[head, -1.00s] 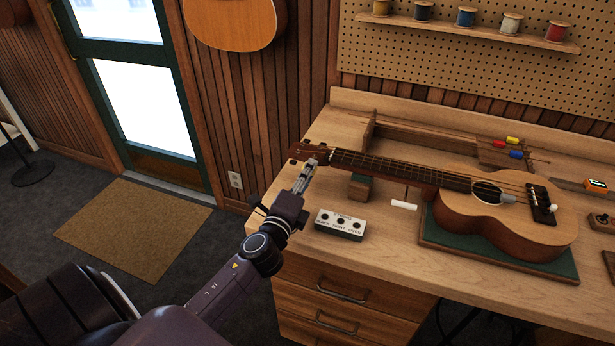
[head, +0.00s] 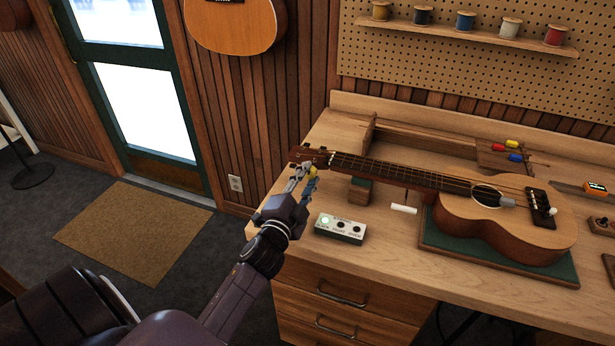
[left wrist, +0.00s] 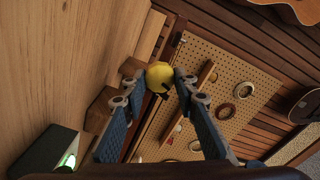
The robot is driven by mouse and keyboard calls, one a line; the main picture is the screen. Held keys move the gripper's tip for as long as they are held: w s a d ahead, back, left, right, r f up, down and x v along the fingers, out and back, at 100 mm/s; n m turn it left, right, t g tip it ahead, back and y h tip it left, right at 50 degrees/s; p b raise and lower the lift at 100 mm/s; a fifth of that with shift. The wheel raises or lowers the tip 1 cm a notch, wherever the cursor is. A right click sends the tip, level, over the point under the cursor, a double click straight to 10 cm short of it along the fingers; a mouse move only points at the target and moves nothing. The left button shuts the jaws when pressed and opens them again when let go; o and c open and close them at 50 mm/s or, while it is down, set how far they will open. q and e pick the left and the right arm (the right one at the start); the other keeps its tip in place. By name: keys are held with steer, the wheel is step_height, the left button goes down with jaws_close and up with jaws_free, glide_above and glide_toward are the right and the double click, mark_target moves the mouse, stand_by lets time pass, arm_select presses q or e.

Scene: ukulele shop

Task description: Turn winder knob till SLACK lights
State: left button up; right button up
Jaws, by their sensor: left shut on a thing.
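My left gripper (head: 307,176) is shut on the yellow winder knob (left wrist: 159,74) at the ukulele's headstock. In the left wrist view the knob sits between the two fingertips (left wrist: 155,82). The ukulele (head: 465,207) lies face up on the bench, its neck pointing left. A pale indicator box (head: 342,230) with three lamps stands in front of the neck. Its leftmost lamp (head: 325,220) glows green and the other two are dark. The lettering is small; the left label appears to read SLACK. A green glow (left wrist: 69,161) also shows in the left wrist view. My right gripper is out of view.
A wooden block (head: 360,191) stands under the neck. A white-handled tool (head: 403,209) lies right of the box. The ukulele body rests on a green mat (head: 545,272). The front left bench top is mostly clear.

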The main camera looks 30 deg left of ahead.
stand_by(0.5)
arm_select(q)
steer(key=o, duration=0.9)
steer(key=shift+c, duration=0.2)
steer(key=v, duration=1.2)
steer(key=shift+a, duration=0.1)
steer(key=shift+f, duration=0.15)
